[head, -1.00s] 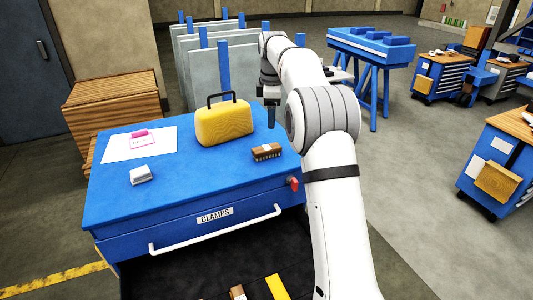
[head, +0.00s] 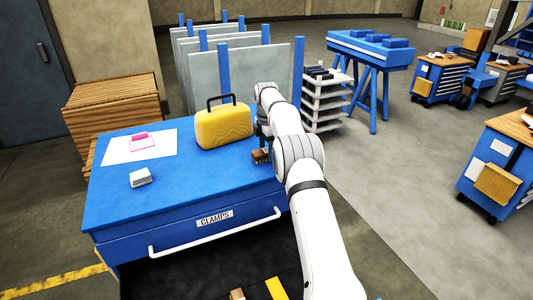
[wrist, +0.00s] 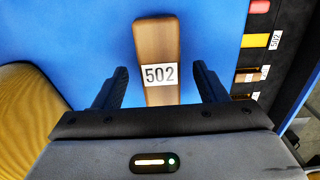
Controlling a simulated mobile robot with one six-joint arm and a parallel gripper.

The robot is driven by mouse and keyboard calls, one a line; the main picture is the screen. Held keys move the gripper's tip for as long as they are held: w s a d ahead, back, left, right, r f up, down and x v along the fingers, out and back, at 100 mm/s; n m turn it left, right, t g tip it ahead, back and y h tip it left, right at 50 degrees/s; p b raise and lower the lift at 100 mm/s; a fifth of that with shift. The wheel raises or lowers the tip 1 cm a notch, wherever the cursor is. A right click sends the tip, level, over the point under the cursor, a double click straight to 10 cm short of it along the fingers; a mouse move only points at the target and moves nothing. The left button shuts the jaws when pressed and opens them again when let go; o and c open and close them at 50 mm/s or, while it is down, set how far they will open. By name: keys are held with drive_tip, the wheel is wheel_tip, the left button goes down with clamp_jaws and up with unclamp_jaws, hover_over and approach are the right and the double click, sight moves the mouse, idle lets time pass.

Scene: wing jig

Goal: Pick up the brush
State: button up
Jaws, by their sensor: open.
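The brush (wrist: 158,45) has a brown wooden back with a white label reading 502. In the wrist view it lies on the blue cabinet top between the two dark fingers of my gripper (wrist: 158,90), with gaps on both sides. The fingers are open. In the head view the brush (head: 260,157) shows only partly at the right end of the cabinet top (head: 190,185), with my gripper (head: 262,146) over it and my arm hiding the rest.
A yellow case (head: 224,126) with a black handle stands close to the left of the brush. A white block (head: 141,178) and a paper sheet (head: 125,147) with a pink item lie farther left. An open drawer (head: 200,280) with several items is below.

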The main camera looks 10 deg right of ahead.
drive_tip(key=shift+f, duration=1.05)
drive_tip(key=c, duration=1)
drive_tip(key=shift+c, duration=0.6)
drive_tip(key=shift+r, duration=0.1)
